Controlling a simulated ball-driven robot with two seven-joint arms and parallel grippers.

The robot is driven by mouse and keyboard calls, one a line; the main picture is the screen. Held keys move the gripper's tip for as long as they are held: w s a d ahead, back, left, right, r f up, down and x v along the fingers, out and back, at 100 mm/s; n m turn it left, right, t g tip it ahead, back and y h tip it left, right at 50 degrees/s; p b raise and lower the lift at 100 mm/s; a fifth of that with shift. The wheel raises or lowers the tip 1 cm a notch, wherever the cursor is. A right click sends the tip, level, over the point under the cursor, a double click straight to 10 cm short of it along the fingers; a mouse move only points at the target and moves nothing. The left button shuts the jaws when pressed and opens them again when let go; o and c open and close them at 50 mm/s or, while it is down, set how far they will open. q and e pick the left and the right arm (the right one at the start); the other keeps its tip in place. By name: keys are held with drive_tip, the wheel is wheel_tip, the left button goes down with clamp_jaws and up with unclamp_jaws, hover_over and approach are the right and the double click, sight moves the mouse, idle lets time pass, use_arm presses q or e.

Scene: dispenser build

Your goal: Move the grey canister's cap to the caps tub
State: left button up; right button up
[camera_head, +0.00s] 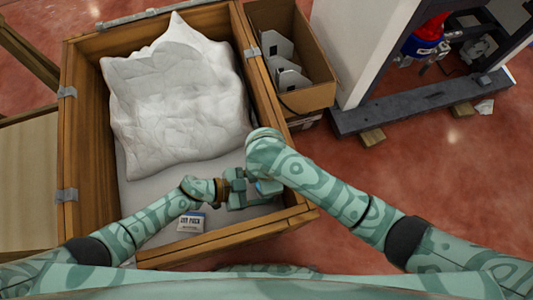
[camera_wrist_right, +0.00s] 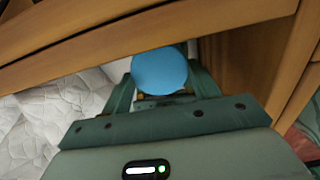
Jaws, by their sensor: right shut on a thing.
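A round blue disc-like thing (camera_wrist_right: 159,70) sits between the fingers of my right gripper (camera_wrist_right: 161,88) in the right wrist view. I cannot make out a grey canister or a caps tub in either view.
The wooden crate (camera_head: 87,150) has raised walls around both grippers. A bulky white quilted bag (camera_head: 178,90) fills its far part. A small labelled box (camera_head: 190,222) lies near the front. A cardboard box (camera_head: 308,97) with grey pieces stands right of the crate.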

drive_tip(key=shift+r, duration=0.2)
drive_tip(key=shift+r, duration=0.9)
drive_tip(key=shift+r, duration=2.05)
use_arm(q)
drive_tip(key=o, duration=1.5)
drive_tip(key=shift+c, duration=0.2)
